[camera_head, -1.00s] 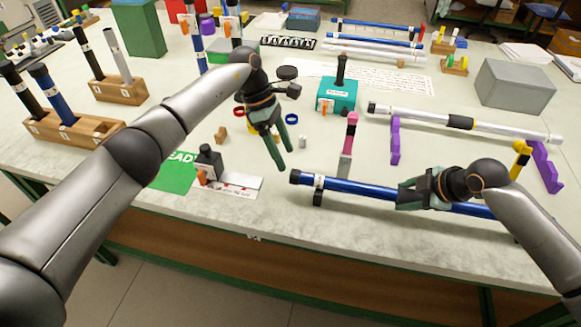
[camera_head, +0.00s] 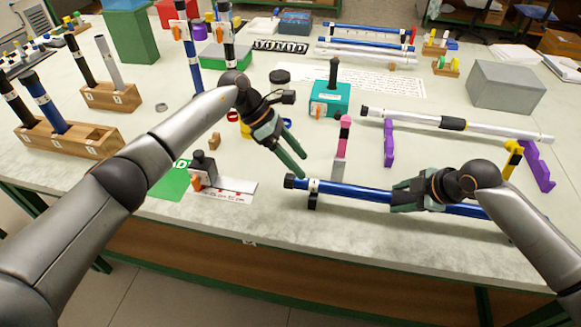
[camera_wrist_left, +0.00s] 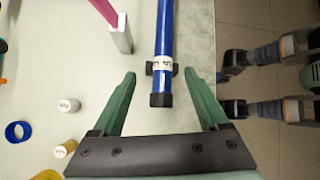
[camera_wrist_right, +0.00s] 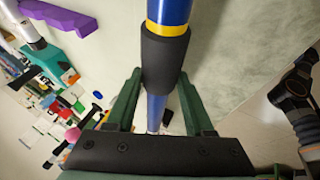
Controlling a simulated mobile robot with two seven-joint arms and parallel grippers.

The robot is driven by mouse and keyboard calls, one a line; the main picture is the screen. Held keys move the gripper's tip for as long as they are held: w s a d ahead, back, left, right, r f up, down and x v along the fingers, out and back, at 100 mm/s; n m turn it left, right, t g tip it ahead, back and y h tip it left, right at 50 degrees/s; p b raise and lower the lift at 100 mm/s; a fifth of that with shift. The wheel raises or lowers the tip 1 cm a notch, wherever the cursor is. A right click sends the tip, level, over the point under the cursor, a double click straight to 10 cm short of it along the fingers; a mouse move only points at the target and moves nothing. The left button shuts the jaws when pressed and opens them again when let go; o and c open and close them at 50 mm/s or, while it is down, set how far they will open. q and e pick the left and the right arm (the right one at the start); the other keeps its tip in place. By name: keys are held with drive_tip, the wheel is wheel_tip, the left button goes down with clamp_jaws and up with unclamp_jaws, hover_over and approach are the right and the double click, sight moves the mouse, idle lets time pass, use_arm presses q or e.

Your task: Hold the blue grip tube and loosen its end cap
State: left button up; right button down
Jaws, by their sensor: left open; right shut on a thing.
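The blue grip tube (camera_head: 355,191) lies level along the front of the table, raised on a small black support (camera_head: 312,202) near its left end. Its black end cap (camera_head: 289,181) is at that left end, beside a white label band. In the left wrist view the cap (camera_wrist_left: 161,100) is between the spread fingers, apart from both. My left gripper (camera_head: 304,167) is open and empty, just behind the cap. My right gripper (camera_head: 394,197) is shut on the tube to the right of the middle; in the right wrist view its fingers flank a black sleeve (camera_wrist_right: 163,65).
A pink-and-grey upright piece (camera_head: 342,148) stands just behind the tube. A black clamp block (camera_head: 203,168) and ruler card are to the left. A white rod (camera_head: 490,130) rests on purple stands (camera_head: 389,145) behind. The front table strip is clear.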

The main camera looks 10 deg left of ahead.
use_arm(q)
drive_tip(key=d+n+h, duration=0.1)
drive_tip(key=s+d+f+n+t+h, duration=0.1)
drive_tip(key=d, duration=0.1)
drive_tip(key=d+h, duration=0.1)
drive_tip(key=d, duration=0.1)
drive_tip(key=shift+s+f+n, duration=0.3)
drive_tip(key=shift+f+n, duration=0.1)
drive_tip(key=s+d+n+t+h, duration=0.1)
drive_tip(key=d+n+t+h, duration=0.1)
drive_tip(key=n+t+h, duration=0.15)
drive_tip(key=n+t+y, duration=0.8)
drive_tip(key=n+t, duration=0.3)
drive_tip(key=n, duration=1.3)
approach(316, 184)
drive_tip(key=a, duration=0.2)
drive_tip(key=w+a+f, duration=0.1)
drive_tip(key=a, duration=0.3)
drive_tip(key=shift+w+a+f, duration=0.2)
drive_tip(key=shift+w+f, duration=0.1)
drive_tip(key=shift+f, duration=0.05)
drive_tip(key=x, duration=1.2)
drive_tip(key=shift+r, duration=0.1)
drive_tip(key=shift+c, duration=0.2)
clamp_jaws()
